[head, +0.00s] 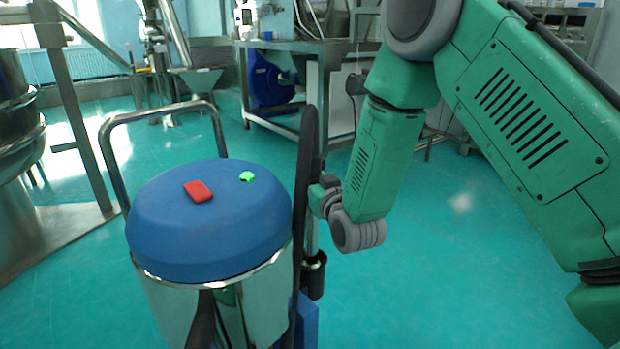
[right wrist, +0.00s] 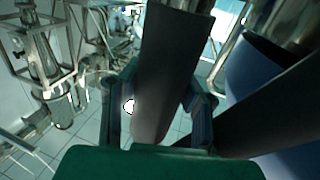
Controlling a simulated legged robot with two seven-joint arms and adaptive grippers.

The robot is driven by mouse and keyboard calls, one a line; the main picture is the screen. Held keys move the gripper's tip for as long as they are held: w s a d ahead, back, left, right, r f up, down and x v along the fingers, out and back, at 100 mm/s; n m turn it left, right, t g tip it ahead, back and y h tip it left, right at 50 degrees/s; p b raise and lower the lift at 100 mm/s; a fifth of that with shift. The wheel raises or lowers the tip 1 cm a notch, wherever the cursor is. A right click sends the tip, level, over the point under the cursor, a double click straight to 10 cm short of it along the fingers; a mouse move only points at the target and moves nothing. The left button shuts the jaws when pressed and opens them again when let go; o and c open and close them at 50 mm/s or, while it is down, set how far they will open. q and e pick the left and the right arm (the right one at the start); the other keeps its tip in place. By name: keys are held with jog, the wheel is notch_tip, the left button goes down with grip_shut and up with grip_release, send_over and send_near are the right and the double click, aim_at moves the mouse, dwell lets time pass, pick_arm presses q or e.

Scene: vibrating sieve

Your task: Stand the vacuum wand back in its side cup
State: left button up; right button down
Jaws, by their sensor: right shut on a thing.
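The vacuum wand (head: 312,236) stands roughly upright beside the vacuum, with a dark upper part and a metal tube below. My right gripper (head: 323,193) is shut on its dark upper part, which also shows as a thick dark cylinder (right wrist: 168,70) between the fingers (right wrist: 163,104) in the right wrist view. The black side cup (head: 314,278) is on the vacuum's right side, below the gripper. The tube's lower end meets the cup's mouth in the head view; I cannot tell how deep it sits. My left gripper is out of view.
The vacuum has a blue lid (head: 210,235), a red button (head: 198,191), a green light (head: 247,176) and a metal handle (head: 160,106). A dark hose (right wrist: 275,108) runs close beside the wand. A steel machine (head: 20,190) stands left. The floor to the right is clear.

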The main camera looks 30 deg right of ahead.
dwell(0.3)
jog(key=c, duration=1.1)
grip_release()
jog(key=shift+s+f, duration=0.1)
jog(key=shift+s, duration=0.1)
jog(key=s+a, duration=0.2)
jog(key=s, duration=0.9)
jog(key=shift+s, duration=0.2)
jog(key=shift+a, duration=0.1)
